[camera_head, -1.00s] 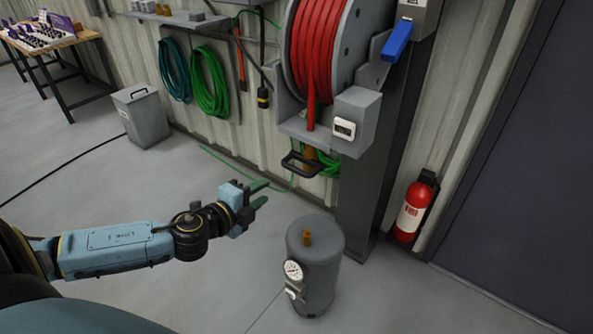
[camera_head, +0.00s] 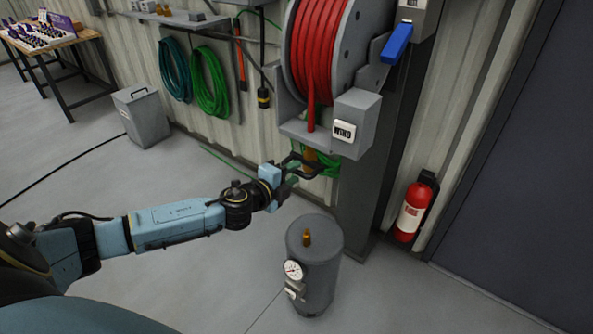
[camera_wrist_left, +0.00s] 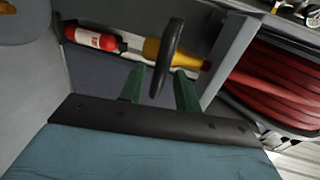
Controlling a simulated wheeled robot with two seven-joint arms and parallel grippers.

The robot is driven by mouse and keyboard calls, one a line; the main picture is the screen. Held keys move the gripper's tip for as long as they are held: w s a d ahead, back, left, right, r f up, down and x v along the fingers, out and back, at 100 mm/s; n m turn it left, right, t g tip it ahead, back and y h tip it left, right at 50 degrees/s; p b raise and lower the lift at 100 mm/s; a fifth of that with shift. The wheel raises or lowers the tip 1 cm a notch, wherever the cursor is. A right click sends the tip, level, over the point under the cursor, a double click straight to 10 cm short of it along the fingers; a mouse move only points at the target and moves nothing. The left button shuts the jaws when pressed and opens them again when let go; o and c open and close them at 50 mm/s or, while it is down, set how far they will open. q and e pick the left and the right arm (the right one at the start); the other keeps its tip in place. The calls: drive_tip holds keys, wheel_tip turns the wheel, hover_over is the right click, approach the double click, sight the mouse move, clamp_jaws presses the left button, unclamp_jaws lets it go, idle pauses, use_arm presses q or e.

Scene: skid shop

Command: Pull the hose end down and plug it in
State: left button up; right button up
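The red hose (camera_head: 311,112) comes down from the reel to a brass hose end (camera_head: 309,154) with a black loop handle (camera_head: 300,156). My left gripper (camera_head: 293,174) is at the handle. In the left wrist view its two green fingers (camera_wrist_left: 159,90) are apart, with the black handle (camera_wrist_left: 168,52) standing between them and the brass end (camera_wrist_left: 195,58) behind. I see gaps between fingers and handle. A grey tank (camera_head: 315,265) with a brass fitting (camera_head: 307,238) on top and a gauge (camera_head: 293,270) stands upright on the floor below. My right gripper is not in view.
The reel housing (camera_head: 356,120) with a labelled box is mounted on a dark post (camera_head: 362,195), close above my left gripper. A fire extinguisher (camera_head: 411,212) stands at the right. A grey bin (camera_head: 143,116) is at the left. Floor left of the tank is clear.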

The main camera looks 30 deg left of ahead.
sight(304, 162)
use_arm(q)
drive_tip(key=shift+x, duration=1.15)
drive_tip(key=shift+c, duration=0.4)
clamp_jaws()
